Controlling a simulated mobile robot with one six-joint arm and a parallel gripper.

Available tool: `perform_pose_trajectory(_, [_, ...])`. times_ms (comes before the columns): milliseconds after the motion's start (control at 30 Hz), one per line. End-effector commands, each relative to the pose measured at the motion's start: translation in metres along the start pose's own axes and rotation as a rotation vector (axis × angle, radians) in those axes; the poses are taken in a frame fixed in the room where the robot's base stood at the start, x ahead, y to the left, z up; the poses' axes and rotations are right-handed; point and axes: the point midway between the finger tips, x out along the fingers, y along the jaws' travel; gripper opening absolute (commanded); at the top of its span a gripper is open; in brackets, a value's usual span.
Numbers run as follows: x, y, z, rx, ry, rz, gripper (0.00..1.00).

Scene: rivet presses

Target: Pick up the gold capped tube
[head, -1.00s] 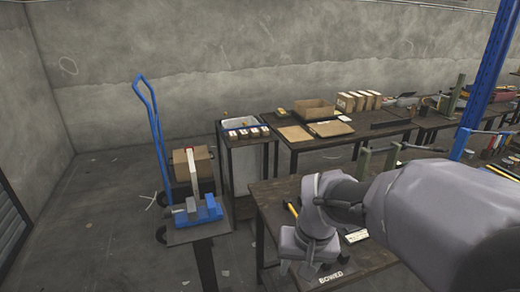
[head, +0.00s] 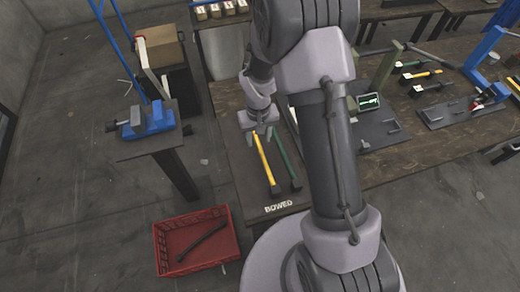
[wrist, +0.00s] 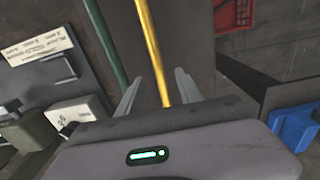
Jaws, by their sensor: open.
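The gold tube (head: 263,160) lies on the dark table, with a dark cap at its near end, beside a green tube (head: 286,158) to its right. My gripper (head: 257,132) is over the gold tube's far end, open and empty. In the wrist view the gold tube (wrist: 149,45) runs between the two open fingers of my gripper (wrist: 158,76), and the green tube (wrist: 103,40) passes outside, behind the left finger. I cannot tell how far the fingers are above the gold tube. Its far end is hidden by my gripper.
The table (head: 232,172) bears a "BOWED" label (head: 278,206) at its near edge. A red crate (head: 163,257) with a dark rod in it stands on the floor. A blue vise (head: 147,121) sits on a stand at left. More tools lie at right.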

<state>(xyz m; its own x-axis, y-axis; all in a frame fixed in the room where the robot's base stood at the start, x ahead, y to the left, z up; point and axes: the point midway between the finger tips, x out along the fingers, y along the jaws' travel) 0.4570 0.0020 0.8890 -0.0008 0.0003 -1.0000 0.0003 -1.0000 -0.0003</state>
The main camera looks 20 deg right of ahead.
Motion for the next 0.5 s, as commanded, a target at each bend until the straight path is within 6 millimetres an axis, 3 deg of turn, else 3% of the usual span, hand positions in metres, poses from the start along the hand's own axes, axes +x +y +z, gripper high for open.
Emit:
perform_pose_trajectory(167, [0.021, 0.001, 0.005, 0.000, -0.002, 0.000, 0.43])
perform_pose_trajectory(300, [0.050, 0.002, 0.010, 0.001, -0.002, 0.000, 0.43])
perform_pose_trajectory(500, [0.053, 0.002, 0.009, 0.000, 0.001, 0.000, 0.43])
